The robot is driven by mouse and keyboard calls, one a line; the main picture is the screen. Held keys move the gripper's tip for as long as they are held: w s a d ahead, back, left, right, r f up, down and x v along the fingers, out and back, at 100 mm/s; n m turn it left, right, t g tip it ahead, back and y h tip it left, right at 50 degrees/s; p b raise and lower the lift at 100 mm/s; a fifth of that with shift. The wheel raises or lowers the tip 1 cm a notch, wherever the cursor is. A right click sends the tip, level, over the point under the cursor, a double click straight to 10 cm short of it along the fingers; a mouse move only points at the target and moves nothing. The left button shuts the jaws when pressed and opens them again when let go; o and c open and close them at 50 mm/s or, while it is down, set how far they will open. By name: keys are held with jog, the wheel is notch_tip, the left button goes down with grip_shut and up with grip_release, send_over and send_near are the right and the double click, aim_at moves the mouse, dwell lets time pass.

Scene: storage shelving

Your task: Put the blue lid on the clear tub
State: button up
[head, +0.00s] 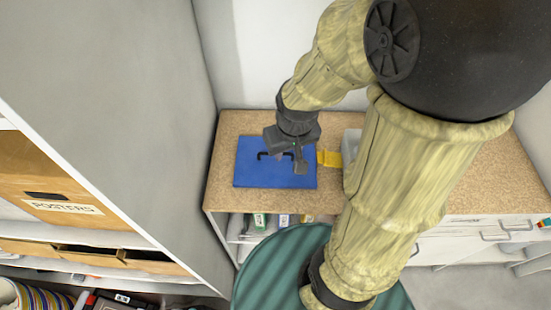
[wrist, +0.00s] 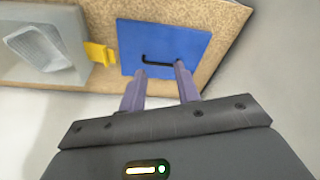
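The blue lid (head: 256,174) lies flat on the cork-coloured counter top, with a dark handle (head: 268,155) on it. In the wrist view the lid (wrist: 190,42) and its handle (wrist: 157,60) are ahead of my fingertips. My gripper (head: 291,160) is above the lid, close to the handle. In the wrist view my gripper (wrist: 161,70) has its two fingers apart with nothing visible between them. The clear tub (wrist: 40,47) stands beside the lid; in the head view only an edge of it (head: 351,147) shows, the rest hidden behind my arm.
A yellow piece (head: 329,158) lies between the lid and the tub. The counter (head: 225,143) is bounded at the left by a tall grey panel (head: 150,120) and at the back by a wall. Shelves with a box labelled POSTERS (head: 62,207) stand at the left.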

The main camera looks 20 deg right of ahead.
jog(key=w+d+f+n+g+p, duration=0.1)
jog(key=w+f+n+g, duration=0.1)
jog(key=w+n, duration=1.1)
jog(key=shift+w+d+f+n, duration=0.2)
jog(key=shift+w+f+n, duration=0.1)
jog(key=shift+w+f, duration=0.15)
notch_tip(320, 180, down, 12)
jog(key=p, duration=0.2)
jog(key=shift+p, duration=0.3)
